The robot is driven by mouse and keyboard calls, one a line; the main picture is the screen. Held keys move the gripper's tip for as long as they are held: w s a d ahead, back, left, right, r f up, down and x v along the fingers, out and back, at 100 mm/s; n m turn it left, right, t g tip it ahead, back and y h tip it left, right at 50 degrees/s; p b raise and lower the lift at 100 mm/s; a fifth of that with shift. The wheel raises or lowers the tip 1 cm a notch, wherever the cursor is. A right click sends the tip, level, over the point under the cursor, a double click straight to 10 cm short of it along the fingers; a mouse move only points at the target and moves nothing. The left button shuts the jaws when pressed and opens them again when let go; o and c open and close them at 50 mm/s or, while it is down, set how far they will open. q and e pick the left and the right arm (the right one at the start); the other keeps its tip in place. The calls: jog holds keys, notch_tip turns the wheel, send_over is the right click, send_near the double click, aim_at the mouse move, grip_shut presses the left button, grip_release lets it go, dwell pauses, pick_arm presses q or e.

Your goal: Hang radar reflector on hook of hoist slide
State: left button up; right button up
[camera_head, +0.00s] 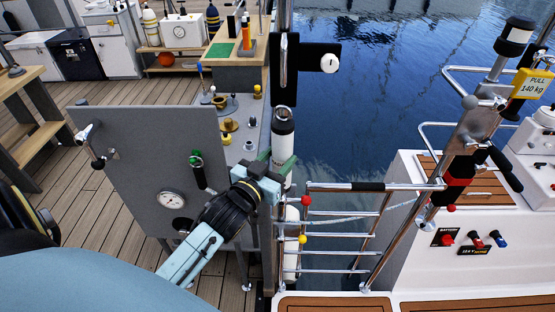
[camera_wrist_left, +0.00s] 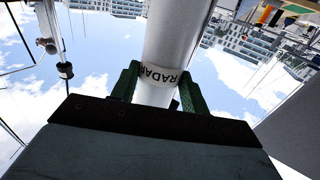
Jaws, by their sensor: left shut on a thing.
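The radar reflector (camera_head: 282,136) is a white upright cylinder with a dark band and bright top in the head view. My left gripper (camera_head: 277,165) is shut on it; its green fingers sit on either side. In the left wrist view the white tube (camera_wrist_left: 172,50) bears the letters RADAR, between the green fingers (camera_wrist_left: 158,88). A black plate with a round white knob (camera_head: 329,63) is on the chrome post above the reflector; it looks like the hoist slide. I cannot make out its hook. The reflector's top is below this plate, apparently apart from it. My right gripper is not in view.
A grey panel (camera_head: 130,150) with a gauge (camera_head: 172,200) stands left of my left arm. A chrome ladder rail (camera_head: 350,187) lies to the right, before a white boat (camera_head: 405,225). Open water (camera_head: 385,100) is behind. A bench with fittings (camera_head: 240,130) stands close by.

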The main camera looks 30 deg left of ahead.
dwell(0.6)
pick_arm(q)
jog(key=shift+w+a+p, duration=0.2)
jog(key=shift+w+a, duration=0.2)
jog(key=shift+w, duration=0.25)
jog(key=shift+w+a+p, duration=0.2)
jog(key=shift+w+a, duration=0.2)
jog(key=shift+w, duration=0.25)
dwell(0.9)
jog(key=shift+w+a+f, duration=0.25)
jog(key=shift+w+f, duration=0.15)
jog(key=shift+f, duration=0.05)
dwell(0.6)
jog(key=shift+a+f+b, duration=0.1)
jog(key=shift+f+b, duration=0.15)
jog(key=shift+b, duration=0.05)
dwell(0.4)
jog(key=shift+w+f, duration=0.15)
jog(key=shift+w, duration=0.1)
dwell(0.5)
jog(key=o, duration=1.5)
jog(key=shift+s, duration=0.1)
